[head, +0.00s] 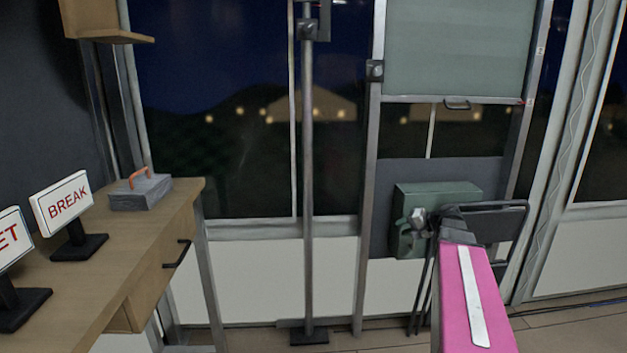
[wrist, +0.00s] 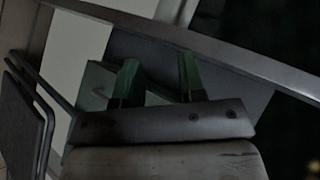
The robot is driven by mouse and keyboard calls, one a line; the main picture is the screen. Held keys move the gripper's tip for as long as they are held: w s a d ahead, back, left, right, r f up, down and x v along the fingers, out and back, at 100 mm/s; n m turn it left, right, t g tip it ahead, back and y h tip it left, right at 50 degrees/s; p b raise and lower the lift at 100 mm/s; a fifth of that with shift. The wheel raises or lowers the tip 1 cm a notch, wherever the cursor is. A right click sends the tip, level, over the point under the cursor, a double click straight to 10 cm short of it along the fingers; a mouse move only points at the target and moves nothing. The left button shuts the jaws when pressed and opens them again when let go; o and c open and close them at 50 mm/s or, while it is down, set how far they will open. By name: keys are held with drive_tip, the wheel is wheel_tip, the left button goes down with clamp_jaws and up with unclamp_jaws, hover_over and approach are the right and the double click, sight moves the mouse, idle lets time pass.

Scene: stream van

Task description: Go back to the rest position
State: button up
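My gripper (wrist: 160,78) shows in the wrist view as two dark green fingers standing apart, with nothing visible between them. In the head view my pink arm link (head: 466,300) reaches up from the lower right. A green box (head: 440,192) sits just behind the arm's end, in front of a grey panel. A green surface (wrist: 92,92) also shows beside the fingers in the wrist view. I cannot tell whether anything touches it.
A wooden desk (head: 150,235) stands at left, with a BREAK sign (head: 66,202), another sign (head: 10,240) and a grey box with an orange handle (head: 140,192). A metal pole (head: 307,150) stands mid-view. A dark-framed chair or stand (head: 490,222) is beside the arm.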

drive_tip(key=s+a+f+n+g+h, duration=0.2)
drive_tip(key=s+a+f+g+h, duration=0.1)
drive_tip(key=s+a+f, duration=0.4)
drive_tip(key=s+a+f+n+g+h, duration=0.3)
drive_tip(key=s+a+f+h, duration=0.3)
drive_tip(key=s+f, duration=0.6)
drive_tip(key=shift+a+f+g, duration=0.15)
drive_tip(key=shift+a+g, duration=0.4)
drive_tip(key=shift+g, duration=0.15)
idle(0.8)
